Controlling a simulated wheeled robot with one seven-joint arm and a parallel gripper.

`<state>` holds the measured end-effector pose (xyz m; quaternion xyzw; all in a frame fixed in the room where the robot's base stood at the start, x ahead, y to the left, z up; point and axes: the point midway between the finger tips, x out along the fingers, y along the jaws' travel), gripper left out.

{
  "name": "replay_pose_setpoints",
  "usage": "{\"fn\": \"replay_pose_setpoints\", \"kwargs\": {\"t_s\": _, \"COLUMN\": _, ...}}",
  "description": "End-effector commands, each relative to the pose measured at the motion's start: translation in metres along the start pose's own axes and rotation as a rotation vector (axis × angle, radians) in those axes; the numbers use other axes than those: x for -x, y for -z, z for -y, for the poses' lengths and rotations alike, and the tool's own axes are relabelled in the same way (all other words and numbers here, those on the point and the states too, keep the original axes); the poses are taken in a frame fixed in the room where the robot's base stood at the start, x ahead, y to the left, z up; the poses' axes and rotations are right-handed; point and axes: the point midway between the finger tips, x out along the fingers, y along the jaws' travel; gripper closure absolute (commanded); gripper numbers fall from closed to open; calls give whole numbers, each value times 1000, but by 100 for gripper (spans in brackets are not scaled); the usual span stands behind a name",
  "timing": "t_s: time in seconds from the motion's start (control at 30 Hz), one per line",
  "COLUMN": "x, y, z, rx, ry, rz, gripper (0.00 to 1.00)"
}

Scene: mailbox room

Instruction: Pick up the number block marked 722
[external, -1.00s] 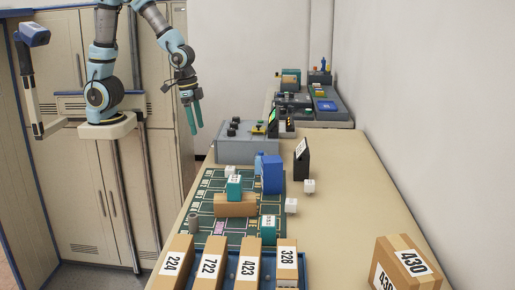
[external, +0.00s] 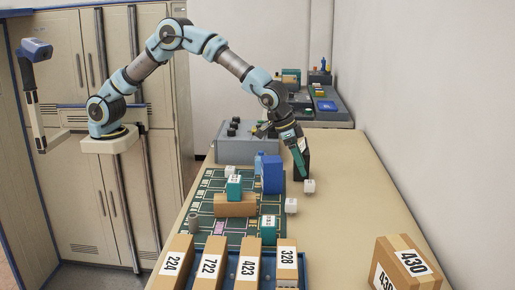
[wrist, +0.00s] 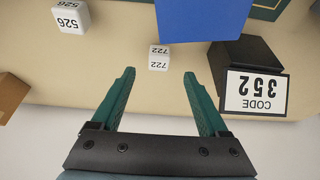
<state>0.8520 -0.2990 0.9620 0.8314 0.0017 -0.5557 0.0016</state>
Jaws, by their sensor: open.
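The white number block marked 722 (wrist: 159,58) sits on the tabletop, ahead of and between my fingertips in the wrist view, with clear space around it. In the external view it appears to be the small white cube (external: 309,186) close to the black sign. My gripper (wrist: 165,78) is open and empty, with its green fingers apart above the table. In the external view my gripper (external: 301,168) hangs over the black sign's spot and hides most of that sign.
A black stand with a "CODE 352" sign (wrist: 257,92) is beside my right finger. A blue box (wrist: 202,18) is just beyond the block. A white block marked 526 (wrist: 71,16) lies left. Brown box 430 (external: 405,265) stands at the near right; table between is bare.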

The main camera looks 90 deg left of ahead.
Motion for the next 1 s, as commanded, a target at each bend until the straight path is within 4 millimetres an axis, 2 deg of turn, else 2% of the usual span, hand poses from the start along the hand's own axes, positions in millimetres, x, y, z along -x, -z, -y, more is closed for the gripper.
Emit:
{"fn": "replay_pose_setpoints", "kwargs": {"t_s": 0.1, "x": -16, "y": 0, "z": 0, "rx": -1, "ry": 1, "rz": 2, "gripper": 22}}
{"fn": "replay_pose_setpoints", "kwargs": {"t_s": 0.37, "x": -33, "y": 1, "z": 0, "rx": -1, "ry": 1, "rz": 2, "gripper": 22}}
{"fn": "replay_pose_setpoints", "kwargs": {"t_s": 0.7, "x": -73, "y": 4, "z": -1, "rx": -1, "ry": 0, "rz": 0, "gripper": 22}}
{"fn": "replay_pose_setpoints", "kwargs": {"t_s": 1.0, "x": -78, "y": 3, "z": -1, "rx": -1, "ry": 0, "rz": 0, "gripper": 22}}
